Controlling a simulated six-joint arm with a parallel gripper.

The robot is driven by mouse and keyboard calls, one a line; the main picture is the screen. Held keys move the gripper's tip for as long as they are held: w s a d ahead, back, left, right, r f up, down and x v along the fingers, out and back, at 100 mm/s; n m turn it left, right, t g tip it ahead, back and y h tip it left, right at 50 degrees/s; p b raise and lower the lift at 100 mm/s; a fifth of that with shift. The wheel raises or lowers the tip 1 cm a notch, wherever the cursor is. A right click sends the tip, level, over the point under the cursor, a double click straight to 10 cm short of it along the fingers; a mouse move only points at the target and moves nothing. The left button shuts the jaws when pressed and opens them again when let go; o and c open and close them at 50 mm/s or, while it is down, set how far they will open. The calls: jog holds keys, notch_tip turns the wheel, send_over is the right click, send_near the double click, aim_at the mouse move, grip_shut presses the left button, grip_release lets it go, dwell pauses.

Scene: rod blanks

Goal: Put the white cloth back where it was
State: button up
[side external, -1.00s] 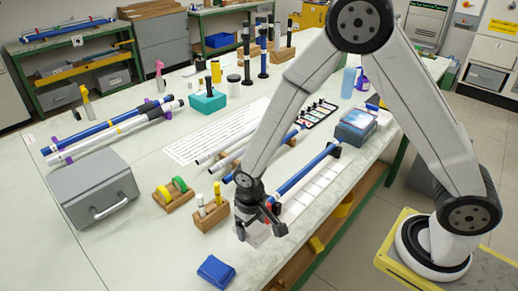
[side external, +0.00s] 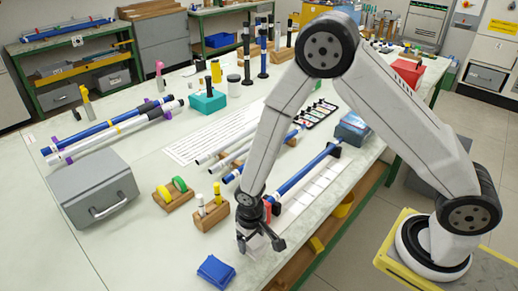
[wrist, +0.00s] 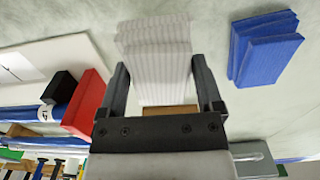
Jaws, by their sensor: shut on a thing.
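The white cloth (wrist: 158,50) is a folded, ribbed stack between the two fingers in the wrist view. My gripper (wrist: 160,85) is shut on it, with a dark finger along each side. In the side view my gripper (side external: 260,241) is low over the front of the bench, behind the blue cloth. The white cloth cannot be made out clearly there against the pale bench top. I cannot tell whether its underside touches the bench.
A folded blue cloth (side external: 215,271) lies close by, also in the wrist view (wrist: 263,48). A red block (wrist: 87,103) and a blue rod (side external: 305,170) are near my gripper. A wooden block with upright markers (side external: 212,213) stands to the left.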

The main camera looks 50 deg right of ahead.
jog(key=shift+f, duration=1.25)
jog(key=shift+f, duration=0.15)
jog(key=o, duration=1)
jog(key=shift+c, duration=0.2)
jog(key=shift+r, duration=6.15)
